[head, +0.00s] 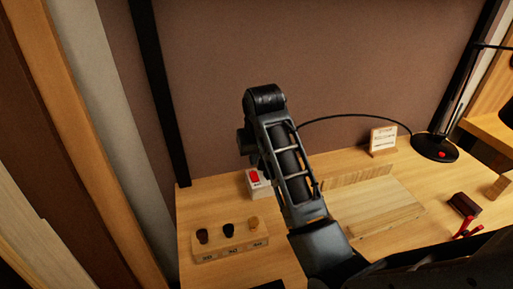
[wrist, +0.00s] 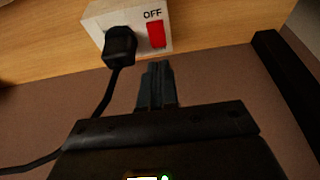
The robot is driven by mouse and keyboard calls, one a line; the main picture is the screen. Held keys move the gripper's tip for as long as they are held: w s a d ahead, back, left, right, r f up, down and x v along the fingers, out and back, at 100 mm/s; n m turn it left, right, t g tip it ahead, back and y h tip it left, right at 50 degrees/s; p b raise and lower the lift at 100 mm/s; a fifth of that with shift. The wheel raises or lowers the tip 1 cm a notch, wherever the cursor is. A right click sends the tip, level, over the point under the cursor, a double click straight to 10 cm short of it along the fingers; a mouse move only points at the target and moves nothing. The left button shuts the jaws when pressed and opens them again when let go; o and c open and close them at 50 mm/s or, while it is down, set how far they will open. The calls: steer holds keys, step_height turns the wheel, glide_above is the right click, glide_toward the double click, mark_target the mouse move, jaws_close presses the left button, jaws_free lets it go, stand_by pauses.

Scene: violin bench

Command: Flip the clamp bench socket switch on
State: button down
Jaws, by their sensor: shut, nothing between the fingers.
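The bench socket (head: 258,184) is a small white box with a red switch (head: 254,175), standing near the back left of the bench, partly hidden by my arm in the head view. In the wrist view the socket (wrist: 133,12) shows a black plug (wrist: 119,45) in it and the red rocker switch (wrist: 156,34) beside the plug, with "OFF" printed by it. My gripper (wrist: 159,68) is shut and empty, its fingertips close to the switch. A small gap seems to lie between them; I cannot tell whether they touch. In the head view my arm hides the gripper.
A wooden block (head: 230,247) with three dark and amber pieces stands at the front left. A wooden board (head: 378,207) lies right of my arm. A small sign (head: 382,140), a black lamp base (head: 435,148), a dark block (head: 464,204) and red-handled clamps (head: 467,227) are further right. The black cord (wrist: 103,100) runs from the plug.

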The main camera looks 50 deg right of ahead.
mark_target(254, 176)
steer(key=shift+s+a+x, duration=0.15)
steer(key=shift+s+x, duration=0.05)
steer(key=shift+x, duration=0.9)
steer(key=shift+s+a+x, duration=0.1)
steer(key=shift+s+x, duration=0.05)
steer(key=shift+x, duration=0.95)
steer(key=shift+f, duration=0.2)
steer(key=shift+w, duration=0.15)
steer(key=shift+s, duration=0.2)
steer(key=shift+w, duration=0.1)
steer(key=shift+a+p, duration=0.1)
steer(key=shift+p, duration=0.2)
steer(key=shift+s+a+p, duration=0.35)
steer(key=shift+s+p, duration=0.25)
steer(key=shift+s, duration=0.1)
